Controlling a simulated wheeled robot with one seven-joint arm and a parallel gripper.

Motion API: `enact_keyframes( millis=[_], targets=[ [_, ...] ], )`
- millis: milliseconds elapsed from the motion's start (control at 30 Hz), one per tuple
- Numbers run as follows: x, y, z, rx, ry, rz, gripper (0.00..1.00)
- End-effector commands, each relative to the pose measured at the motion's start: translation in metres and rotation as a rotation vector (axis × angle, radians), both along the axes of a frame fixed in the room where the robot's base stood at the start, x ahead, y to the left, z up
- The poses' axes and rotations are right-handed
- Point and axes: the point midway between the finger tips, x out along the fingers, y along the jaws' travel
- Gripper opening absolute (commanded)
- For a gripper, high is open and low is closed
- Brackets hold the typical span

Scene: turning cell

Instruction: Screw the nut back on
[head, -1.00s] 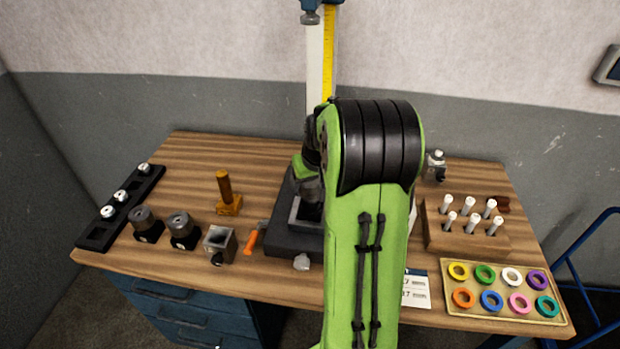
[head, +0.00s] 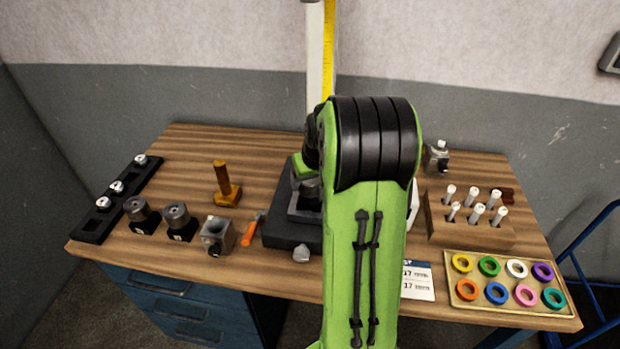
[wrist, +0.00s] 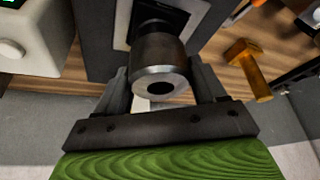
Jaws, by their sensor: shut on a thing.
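A round grey metal nut (wrist: 160,82) with a dark central hole shows in the wrist view. My gripper (wrist: 161,88) is shut on it, one finger on each side. Behind the nut is a dark square recess (wrist: 165,22) in a grey block; I cannot tell whether the nut touches a thread there. In the head view my arm hides most of the gripper and the nut, over the dark base (head: 288,230) of the column with the yellow scale (head: 328,50).
An amber post on a foot (head: 225,185), two round dark parts (head: 178,220), a hollow grey block (head: 217,236) and a black rail (head: 105,215) stand left. Right are a wooden peg block (head: 470,232), a ring tray (head: 510,310) and a card (head: 418,280).

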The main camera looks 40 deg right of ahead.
Motion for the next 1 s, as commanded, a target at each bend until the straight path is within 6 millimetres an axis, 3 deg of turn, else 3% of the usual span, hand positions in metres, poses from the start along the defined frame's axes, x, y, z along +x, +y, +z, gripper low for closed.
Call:
enact_keyframes(
  millis=[1000],
  targets=[
    [-0.0003, 0.0004, -0.0088, 0.000, 0.000, 0.000, 0.35]
  ],
)
